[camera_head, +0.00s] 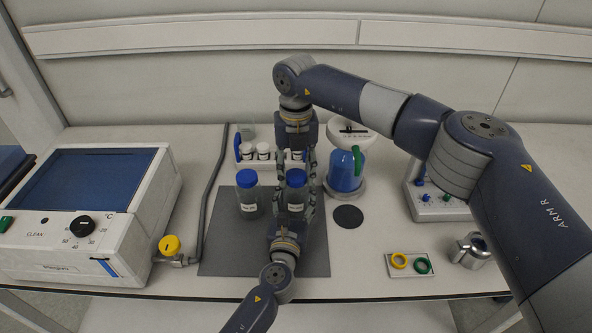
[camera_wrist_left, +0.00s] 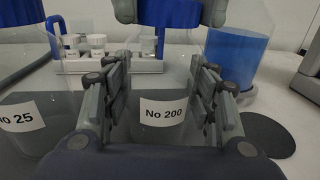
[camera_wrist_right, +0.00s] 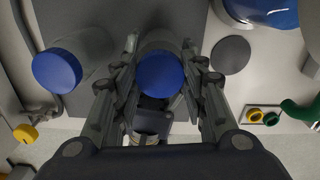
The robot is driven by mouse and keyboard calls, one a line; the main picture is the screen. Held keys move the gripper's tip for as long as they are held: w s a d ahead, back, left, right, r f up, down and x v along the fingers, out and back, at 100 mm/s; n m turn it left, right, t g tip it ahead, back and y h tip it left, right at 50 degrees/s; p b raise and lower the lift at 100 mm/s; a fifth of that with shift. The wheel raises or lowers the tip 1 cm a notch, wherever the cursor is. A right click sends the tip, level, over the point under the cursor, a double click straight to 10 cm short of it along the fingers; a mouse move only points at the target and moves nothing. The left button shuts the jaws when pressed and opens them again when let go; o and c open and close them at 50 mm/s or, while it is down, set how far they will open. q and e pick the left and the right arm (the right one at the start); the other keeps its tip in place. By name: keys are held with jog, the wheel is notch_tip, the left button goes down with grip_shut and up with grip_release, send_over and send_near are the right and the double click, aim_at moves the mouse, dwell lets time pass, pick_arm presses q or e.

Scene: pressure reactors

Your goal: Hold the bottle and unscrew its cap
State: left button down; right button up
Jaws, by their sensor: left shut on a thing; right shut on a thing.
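A clear bottle labelled No 200 (camera_wrist_left: 163,114) stands upright on the dark grey mat (camera_head: 225,260). Its blue cap (camera_head: 297,178) is on top, and this cap also shows in the right wrist view (camera_wrist_right: 160,76). My left gripper (camera_head: 295,212) is shut on the bottle's body from the near side, with its fingers on either side of the label. My right gripper (camera_head: 296,168) comes down from above and is shut on the cap. Whether the cap has turned or lifted cannot be told; the neck is hidden.
A second blue-capped bottle (camera_head: 247,196) stands just left on the mat. Behind are a rack of small white-capped vials (camera_head: 263,151) and a blue-filled vessel (camera_head: 344,172). A water bath (camera_head: 85,215) is at left. A black disc (camera_head: 348,217) and a ring tray (camera_head: 410,275) lie right.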

jog(key=n, duration=0.5)
jog(key=shift+n, duration=0.3)
jog(key=n, duration=1.6)
jog(key=shift+r, duration=0.1)
jog(key=n, duration=0.8)
jog(key=shift+n, duration=0.3)
jog(key=n, duration=0.4)
jog(key=shift+n, duration=0.3)
